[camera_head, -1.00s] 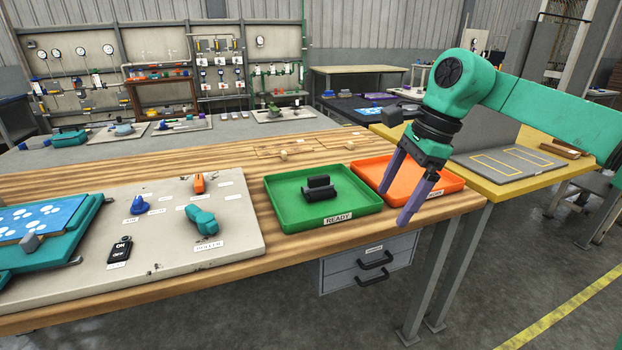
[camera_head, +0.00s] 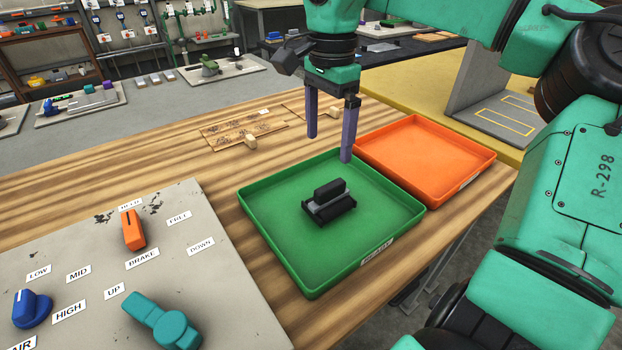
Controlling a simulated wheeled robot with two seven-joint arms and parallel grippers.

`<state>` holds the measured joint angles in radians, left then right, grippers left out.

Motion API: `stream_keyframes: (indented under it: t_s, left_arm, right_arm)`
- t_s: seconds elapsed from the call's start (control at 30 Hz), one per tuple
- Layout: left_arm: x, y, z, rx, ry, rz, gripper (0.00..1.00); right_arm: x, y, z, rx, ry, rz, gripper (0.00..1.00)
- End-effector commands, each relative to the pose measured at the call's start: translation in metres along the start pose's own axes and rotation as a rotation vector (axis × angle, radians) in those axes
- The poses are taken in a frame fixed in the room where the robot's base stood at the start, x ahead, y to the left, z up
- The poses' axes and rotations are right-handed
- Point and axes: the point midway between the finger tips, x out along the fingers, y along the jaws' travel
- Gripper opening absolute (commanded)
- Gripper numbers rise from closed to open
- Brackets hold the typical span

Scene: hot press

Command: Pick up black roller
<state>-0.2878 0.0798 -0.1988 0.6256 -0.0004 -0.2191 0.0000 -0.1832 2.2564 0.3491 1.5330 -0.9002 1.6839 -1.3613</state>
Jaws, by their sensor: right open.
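Black parts lie near the middle of the green tray (camera_head: 400,238). They look like a short black roller (camera_head: 329,187) on or against a second dark piece with a grey strip; I cannot tell where one ends and the other begins. My right gripper (camera_head: 329,148) is open and empty, its two purple fingers pointing down. It hangs above the far edge of the green tray, behind the black parts and apart from them. My left gripper is not in view.
An orange tray (camera_head: 425,160) stands right of the green tray. A control panel (camera_head: 230,290) with an orange lever (camera_head: 133,229), a blue knob (camera_head: 31,309) and a teal handle (camera_head: 160,322) lies at the front left. Small wooden pieces (camera_head: 249,141) sit on the table behind. The wood between is clear.

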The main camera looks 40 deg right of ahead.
Motion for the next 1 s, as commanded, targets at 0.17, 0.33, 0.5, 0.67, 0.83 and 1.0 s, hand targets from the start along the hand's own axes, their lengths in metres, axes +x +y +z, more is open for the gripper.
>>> stream_keyframes:
  t_s: [0.17,0.33,0.5,0.67,0.83,1.0]
  left_arm:
    - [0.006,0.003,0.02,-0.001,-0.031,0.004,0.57]
    - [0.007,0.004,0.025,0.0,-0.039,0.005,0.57]
    - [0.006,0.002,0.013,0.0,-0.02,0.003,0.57]
    - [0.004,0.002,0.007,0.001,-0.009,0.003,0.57]
    - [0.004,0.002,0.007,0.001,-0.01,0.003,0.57]
    - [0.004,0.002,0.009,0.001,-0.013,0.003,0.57]
  right_arm:
    - [0.046,0.001,0.0,-0.002,-0.004,0.005,1.0]
    - [0.08,0.001,0.0,0.0,-0.003,0.003,1.0]
    - [0.103,0.002,0.0,0.0,-0.004,0.003,1.0]
    - [0.133,0.003,0.0,0.001,-0.003,0.002,1.0]
    - [0.138,0.003,0.0,0.001,-0.002,0.0,1.0]
    - [0.138,0.003,0.0,0.001,-0.002,0.0,0.66]
